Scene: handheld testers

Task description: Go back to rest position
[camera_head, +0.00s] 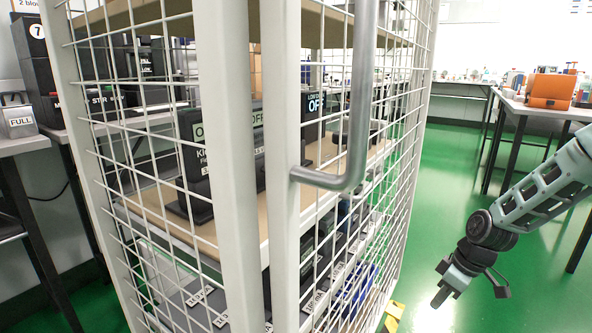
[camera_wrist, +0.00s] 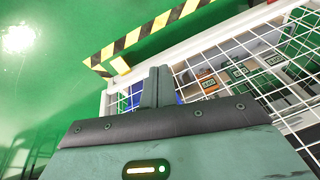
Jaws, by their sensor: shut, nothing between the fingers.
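My gripper (camera_head: 441,296) hangs low over the green floor at the right in the head view, pointing down and to the left, to the right of the white mesh cage. In the wrist view its fingers (camera_wrist: 157,86) are together with nothing between them. My arm (camera_head: 545,190) comes in from the right edge, bent downward, and looks clear of the cage and tables. The wrist view looks down past the gripper at the cage's lower mesh, and the fingers overlap the mesh there; whether they touch it cannot be told.
The white mesh cage (camera_head: 228,160) with a grey handle (camera_head: 358,110) fills the middle and holds several testers on shelves. Tables stand at the left and at the back right, one with an orange case (camera_head: 551,91). Yellow-black floor tape (camera_wrist: 150,28) runs beside the cage. Green floor is open at the right.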

